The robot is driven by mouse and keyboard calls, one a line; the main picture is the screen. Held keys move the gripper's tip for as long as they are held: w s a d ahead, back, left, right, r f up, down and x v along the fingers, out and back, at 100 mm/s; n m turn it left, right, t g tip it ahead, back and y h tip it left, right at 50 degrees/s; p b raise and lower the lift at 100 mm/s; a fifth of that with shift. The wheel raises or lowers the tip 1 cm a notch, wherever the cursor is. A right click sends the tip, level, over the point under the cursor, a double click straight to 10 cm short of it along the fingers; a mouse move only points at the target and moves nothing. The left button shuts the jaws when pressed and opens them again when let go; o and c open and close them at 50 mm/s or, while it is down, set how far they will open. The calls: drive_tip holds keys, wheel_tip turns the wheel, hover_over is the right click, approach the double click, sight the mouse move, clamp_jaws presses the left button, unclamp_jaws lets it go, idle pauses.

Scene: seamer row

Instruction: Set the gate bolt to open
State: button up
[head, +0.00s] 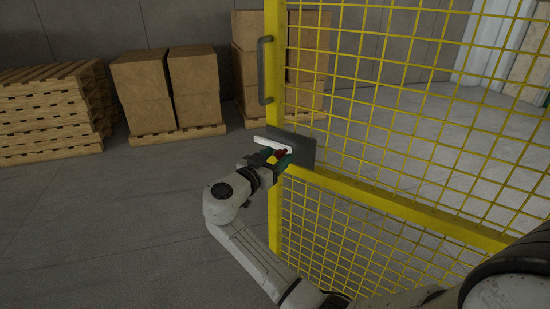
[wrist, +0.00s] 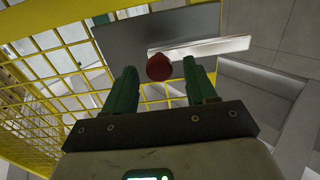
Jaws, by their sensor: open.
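The gate bolt is a pale bar (head: 264,141) lying across a dark grey plate (head: 302,152) on the yellow mesh gate (head: 360,190). The bar sticks out past the gate's left post in the head view. A red knob (head: 281,153) stands out from the bolt. In the wrist view the knob (wrist: 159,67) sits between the green fingertips, with the bar (wrist: 205,48) behind it. My gripper (wrist: 157,78) is open, its fingers on either side of the knob with gaps showing. In the head view my gripper (head: 276,158) partly covers the plate and bolt.
A grey pull handle (head: 263,70) is on the gate post above the plate. Stacked pallets (head: 50,110) and boxes (head: 140,85) on pallets stand along the back wall. The floor left of the gate is clear.

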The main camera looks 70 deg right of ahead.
clamp_jaws()
idle(0.3)
drive_tip(key=shift+s+a+f, duration=0.1)
drive_tip(key=shift+s+f, duration=0.05)
drive_tip(key=shift+s, duration=0.2)
drive_tip(key=s, duration=0.2)
drive_tip(key=s+b, duration=0.1)
drive_tip(key=shift+s+a, duration=0.15)
drive_tip(key=shift+a, duration=0.15)
unclamp_jaws()
